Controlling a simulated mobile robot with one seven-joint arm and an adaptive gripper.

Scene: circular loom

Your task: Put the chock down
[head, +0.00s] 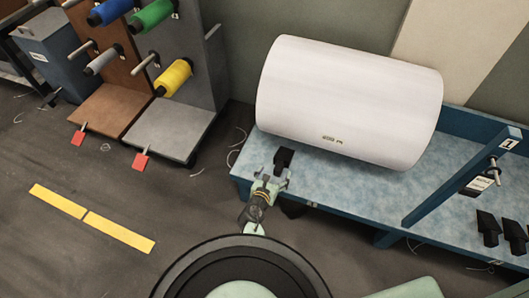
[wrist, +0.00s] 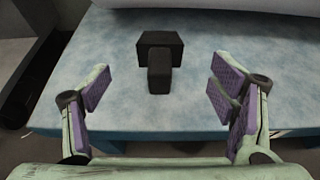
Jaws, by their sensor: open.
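The black chock (head: 284,158) rests on the blue bench top near its left front corner, just in front of the large white roll (head: 345,105). In the wrist view the chock (wrist: 160,60) sits upright on the mottled blue surface, ahead of the fingers and roughly centred between them. My gripper (wrist: 164,103) is open, its purple pads wide apart on either side, with a gap between each pad and the chock. In the head view my gripper (head: 271,180) is at the bench's front edge, just short of the chock.
The blue bench (head: 330,185) has a raised divider (head: 455,185) with a hanging tag to the right. Several black chocks (head: 489,229) stand beyond it. A rack with coloured spools (head: 173,78) stands at left.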

